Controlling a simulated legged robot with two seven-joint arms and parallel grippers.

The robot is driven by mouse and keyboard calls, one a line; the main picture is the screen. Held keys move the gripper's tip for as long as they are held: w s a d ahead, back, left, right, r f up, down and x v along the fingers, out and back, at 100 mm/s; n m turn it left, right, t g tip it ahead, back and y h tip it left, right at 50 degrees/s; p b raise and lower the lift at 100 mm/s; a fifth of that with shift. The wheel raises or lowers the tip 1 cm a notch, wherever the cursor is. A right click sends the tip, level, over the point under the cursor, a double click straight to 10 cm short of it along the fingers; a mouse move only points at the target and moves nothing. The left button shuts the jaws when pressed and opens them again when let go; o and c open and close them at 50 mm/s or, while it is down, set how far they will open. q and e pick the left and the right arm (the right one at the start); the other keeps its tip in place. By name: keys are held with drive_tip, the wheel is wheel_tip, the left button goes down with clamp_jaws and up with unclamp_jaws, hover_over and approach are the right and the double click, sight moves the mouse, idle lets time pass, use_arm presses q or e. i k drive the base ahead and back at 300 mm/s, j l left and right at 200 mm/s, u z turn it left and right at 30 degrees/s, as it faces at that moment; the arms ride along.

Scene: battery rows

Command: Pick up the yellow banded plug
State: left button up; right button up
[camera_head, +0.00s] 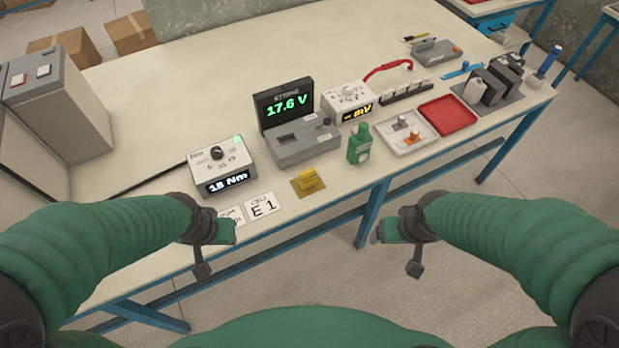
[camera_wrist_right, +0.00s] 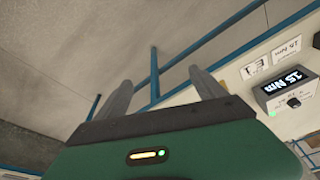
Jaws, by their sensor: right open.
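A small yellow block-like piece (camera_head: 309,180) sits on a flat mustard-coloured pad near the table's front edge in the head view. It is the only clearly yellow piece there, but I cannot make out a band on it. My left gripper (camera_head: 228,231) is in front of the table edge, left of the yellow piece; its fingers are too small to judge. My right gripper (camera_head: 384,231) is in front of the edge, right of the yellow piece. In the right wrist view the right gripper (camera_wrist_right: 160,78) shows two spread fingers with nothing between them.
A green bottle (camera_head: 360,142) stands right of the yellow piece. A grey tester (camera_head: 302,142) is behind it; a torque box (camera_head: 220,165) and E1 card (camera_head: 262,206) are left. A white tray (camera_head: 385,143) and red tray (camera_head: 447,114) lie right. A blue rail (camera_head: 330,205) runs below the edge.

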sight(307, 179)
drive_tip(key=i+j+u, duration=0.2)
drive_tip(key=u, duration=0.15)
drive_tip(key=i+j+u, duration=0.1)
drive_tip(key=i+u, duration=0.3)
drive_tip(key=k, duration=0.1)
